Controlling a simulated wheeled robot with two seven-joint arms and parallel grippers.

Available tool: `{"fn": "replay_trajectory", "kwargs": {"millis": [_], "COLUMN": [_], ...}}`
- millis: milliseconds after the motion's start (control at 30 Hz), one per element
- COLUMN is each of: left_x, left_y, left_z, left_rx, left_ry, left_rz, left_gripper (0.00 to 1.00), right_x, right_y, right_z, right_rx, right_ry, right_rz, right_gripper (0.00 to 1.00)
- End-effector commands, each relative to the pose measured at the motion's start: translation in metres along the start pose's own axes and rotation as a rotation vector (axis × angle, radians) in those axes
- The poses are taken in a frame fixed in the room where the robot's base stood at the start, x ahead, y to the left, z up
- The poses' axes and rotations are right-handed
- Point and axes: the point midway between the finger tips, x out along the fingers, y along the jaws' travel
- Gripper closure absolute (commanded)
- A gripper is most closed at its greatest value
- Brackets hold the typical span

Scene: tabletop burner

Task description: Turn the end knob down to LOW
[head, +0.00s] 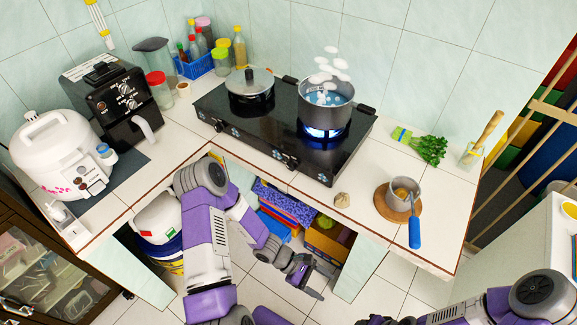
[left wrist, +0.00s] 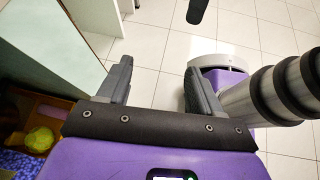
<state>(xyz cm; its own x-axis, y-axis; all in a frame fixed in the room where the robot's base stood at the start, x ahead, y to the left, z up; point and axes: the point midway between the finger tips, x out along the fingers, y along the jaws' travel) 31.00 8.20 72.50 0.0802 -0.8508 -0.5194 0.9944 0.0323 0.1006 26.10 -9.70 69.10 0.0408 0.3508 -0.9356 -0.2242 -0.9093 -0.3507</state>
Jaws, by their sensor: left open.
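The black two-burner stove (head: 270,125) sits on the tiled counter. Small knobs line its front edge, one near the left end (head: 218,126) and one towards the right (head: 291,163); their settings are too small to read. A blue flame burns under the steaming steel pot (head: 326,108) on the right burner. A lidded dark pot (head: 250,92) stands on the left burner. My left gripper (head: 312,276) is open and empty, below the counter's front edge and apart from the stove; the left wrist view shows its spread fingers (left wrist: 160,85) over floor. My right gripper (head: 376,320) is mostly cut off at the bottom edge.
A small pan (head: 401,194) with a blue handle rests on a round board at the front right, and a garlic bulb (head: 342,200) lies near the counter edge. Greens (head: 425,147) lie further back. A rice cooker (head: 62,150) and an air fryer (head: 112,98) stand left.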

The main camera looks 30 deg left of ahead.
Motion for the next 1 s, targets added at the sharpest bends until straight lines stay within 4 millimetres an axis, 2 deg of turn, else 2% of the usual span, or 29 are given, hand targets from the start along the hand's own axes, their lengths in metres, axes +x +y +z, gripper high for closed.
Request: {"fn": "replay_trajectory", "kwargs": {"millis": [33, 100, 167, 233, 300, 400, 500, 633, 1000], "left_x": [-0.018, -0.045, -0.077, -0.12, -0.164, -0.219, -0.256, -0.276, -0.268], "left_y": [0.031, 0.075, 0.111, 0.146, 0.171, 0.19, 0.197, 0.203, 0.256], "left_z": [0.008, 0.012, 0.009, -0.002, -0.015, -0.036, -0.05, -0.059, -0.061], "left_rx": [-0.103, -0.226, -0.313, -0.391, -0.447, -0.496, -0.52, -0.53, -0.53], "left_ry": [-0.068, -0.165, -0.238, -0.305, -0.355, -0.395, -0.414, -0.421, -0.423], "left_rz": [0.137, 0.338, 0.521, 0.731, 0.926, 1.151, 1.299, 1.382, 1.385], "left_gripper": [0.35, 0.35, 0.35, 0.35, 0.35, 0.35, 0.35, 0.35, 0.35], "right_x": [-0.01, -0.017, -0.023, -0.029, -0.034, -0.039, -0.041, -0.041, -0.033], "right_y": [-0.004, -0.006, -0.009, -0.011, -0.013, -0.014, -0.015, -0.015, -0.012], "right_z": [0.0, 0.001, 0.001, 0.001, 0.001, 0.001, 0.002, 0.002, 0.001], "right_rx": [0.0, 0.0, 0.0, 0.0, 0.0, 0.0, 0.0, 0.0, 0.001], "right_ry": [0.0, 0.0, 0.0, 0.001, 0.001, 0.001, 0.001, 0.001, 0.0], "right_rz": [0.0, 0.0, 0.0, 0.0, 0.0, 0.0, 0.0, 0.0, 0.0], "right_gripper": [0.57, 0.57, 0.57, 0.57, 0.57, 0.57, 0.57, 0.57, 0.57]}}
